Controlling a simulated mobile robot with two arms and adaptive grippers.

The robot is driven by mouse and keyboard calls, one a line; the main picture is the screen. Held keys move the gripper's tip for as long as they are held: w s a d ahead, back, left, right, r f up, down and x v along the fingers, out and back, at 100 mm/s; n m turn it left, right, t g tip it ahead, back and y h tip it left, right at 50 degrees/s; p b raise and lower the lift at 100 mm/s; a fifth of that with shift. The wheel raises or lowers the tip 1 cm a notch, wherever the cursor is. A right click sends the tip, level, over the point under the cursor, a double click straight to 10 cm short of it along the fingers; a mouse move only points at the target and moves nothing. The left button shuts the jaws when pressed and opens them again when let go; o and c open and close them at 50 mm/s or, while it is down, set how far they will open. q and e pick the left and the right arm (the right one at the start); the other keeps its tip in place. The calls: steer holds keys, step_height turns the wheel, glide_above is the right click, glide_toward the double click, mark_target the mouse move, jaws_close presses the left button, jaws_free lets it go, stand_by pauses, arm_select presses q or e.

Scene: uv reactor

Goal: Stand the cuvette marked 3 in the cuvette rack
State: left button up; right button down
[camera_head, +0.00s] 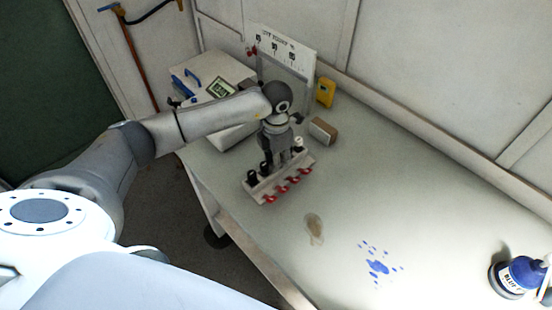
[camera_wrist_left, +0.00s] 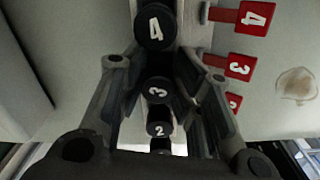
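The cuvette rack (camera_head: 268,197) is a pale bar near the table's left edge, with red numbered tags along its front. The cuvette marked 3 (camera_wrist_left: 158,90) has a black cap with a white number and stands in line between the caps marked 4 (camera_wrist_left: 155,24) and 2 (camera_wrist_left: 160,129). My left gripper (camera_head: 284,160) points down over the rack. In the left wrist view its fingers lie close on either side of cap 3; whether they press on it I cannot tell. The lower part of this cuvette is hidden. My right gripper is out of view.
A white instrument box (camera_head: 205,75) and an upright panel (camera_head: 285,52) stand behind the rack. A small brown-and-white block (camera_head: 323,131) and a yellow device (camera_head: 326,92) are nearby.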

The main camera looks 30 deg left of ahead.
arm_select(q)
steer(key=shift+s+f, duration=0.2)
steer(key=shift+f, duration=0.5)
steer(key=shift+r, duration=0.1)
steer(key=shift+r+p, duration=0.2)
steer(key=shift+p, duration=0.15)
steer(key=shift+w+r+p, duration=0.1)
steer(key=shift+r+p, duration=0.3)
steer(key=shift+p, duration=0.05)
steer(key=r+b, duration=0.4)
steer(key=r, duration=0.7)
steer(key=shift+w+r, duration=0.1)
steer(key=shift+w, duration=0.1)
steer(key=shift+r+b, duration=0.35)
steer(key=shift+r, duration=0.25)
